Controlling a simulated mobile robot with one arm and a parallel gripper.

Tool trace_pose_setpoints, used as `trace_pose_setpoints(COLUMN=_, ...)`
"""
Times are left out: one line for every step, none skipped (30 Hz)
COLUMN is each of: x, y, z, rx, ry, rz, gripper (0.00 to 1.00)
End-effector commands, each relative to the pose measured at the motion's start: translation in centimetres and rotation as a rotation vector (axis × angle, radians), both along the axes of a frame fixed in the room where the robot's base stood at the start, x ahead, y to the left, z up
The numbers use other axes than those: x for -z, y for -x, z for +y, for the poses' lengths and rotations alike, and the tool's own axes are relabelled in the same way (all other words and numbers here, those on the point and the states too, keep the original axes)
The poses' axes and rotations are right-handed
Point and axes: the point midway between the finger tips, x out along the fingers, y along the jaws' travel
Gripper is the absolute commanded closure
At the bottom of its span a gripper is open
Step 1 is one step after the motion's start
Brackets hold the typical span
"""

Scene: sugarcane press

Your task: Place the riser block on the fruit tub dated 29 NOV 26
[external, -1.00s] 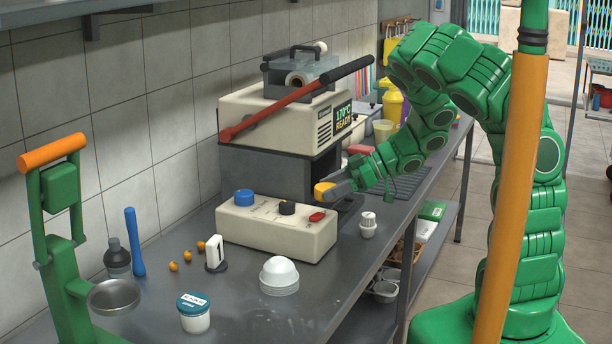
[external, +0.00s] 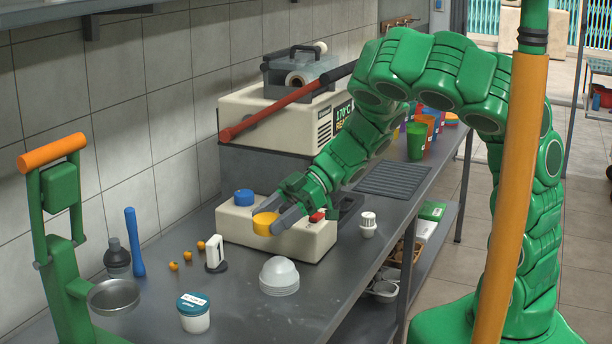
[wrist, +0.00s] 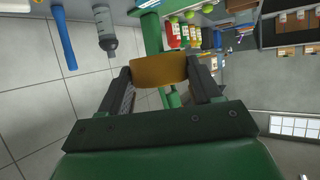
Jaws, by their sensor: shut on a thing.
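My gripper (external: 281,217) is shut on a short yellow-orange round block (external: 265,223), which I take to be the riser block. It holds the block in the air, in front of the cream control box in the external view. In the wrist view the block (wrist: 159,70) sits between both fingers of my gripper (wrist: 162,80). A white tub with a blue lid (external: 194,313) stands upright on the counter at the front left, apart from my gripper. There is a label on its lid, too small to read, so I cannot confirm its date.
The cream control box (external: 312,245) with a blue knob is below my gripper. A green press (external: 62,215) stands at left.

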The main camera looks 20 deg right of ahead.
Motion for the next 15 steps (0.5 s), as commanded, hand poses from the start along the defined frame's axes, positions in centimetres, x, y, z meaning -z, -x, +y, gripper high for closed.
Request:
trace_pose_setpoints(x=-0.1, y=1.2, z=0.8, rx=-0.029, ry=0.001, rz=-0.002, gripper=0.68)
trace_pose_setpoints(x=-0.2, y=1.9, z=1.3, rx=-0.046, ry=0.001, rz=-0.001, gripper=0.68)
trace_pose_setpoints(x=-0.3, y=2.7, z=1.8, rx=-0.066, ry=0.002, rz=-0.001, gripper=0.68)
trace_pose_setpoints(x=-0.4, y=3.4, z=2.2, rx=-0.081, ry=0.002, rz=-0.001, gripper=0.68)
trace_pose_setpoints(x=-0.5, y=4.0, z=2.6, rx=-0.096, ry=0.002, rz=-0.001, gripper=0.68)
trace_pose_setpoints(x=-0.6, y=4.8, z=3.1, rx=-0.116, ry=0.002, rz=-0.002, gripper=0.68)
trace_pose_setpoints(x=-0.6, y=5.4, z=3.4, rx=-0.129, ry=0.002, rz=-0.001, gripper=0.68)
trace_pose_setpoints(x=-0.7, y=6.0, z=3.7, rx=-0.143, ry=0.002, rz=-0.001, gripper=0.68)
trace_pose_setpoints(x=-0.8, y=6.8, z=4.1, rx=-0.159, ry=0.002, rz=-0.001, gripper=0.68)
trace_pose_setpoints(x=-0.9, y=7.3, z=4.3, rx=-0.171, ry=0.002, rz=-0.001, gripper=0.68)
trace_pose_setpoints(x=-0.9, y=7.8, z=4.6, rx=-0.182, ry=0.001, rz=0.000, gripper=0.68)
trace_pose_setpoints(x=-1.0, y=8.3, z=4.8, rx=-0.194, ry=0.001, rz=0.000, gripper=0.68)
trace_pose_setpoints(x=-1.1, y=8.7, z=5.0, rx=-0.203, ry=0.001, rz=0.000, gripper=0.68)
trace_pose_setpoints(x=-1.1, y=9.0, z=5.1, rx=-0.210, ry=0.002, rz=0.001, gripper=0.68)
trace_pose_setpoints(x=-1.1, y=9.4, z=5.3, rx=-0.218, ry=0.002, rz=0.001, gripper=0.68)
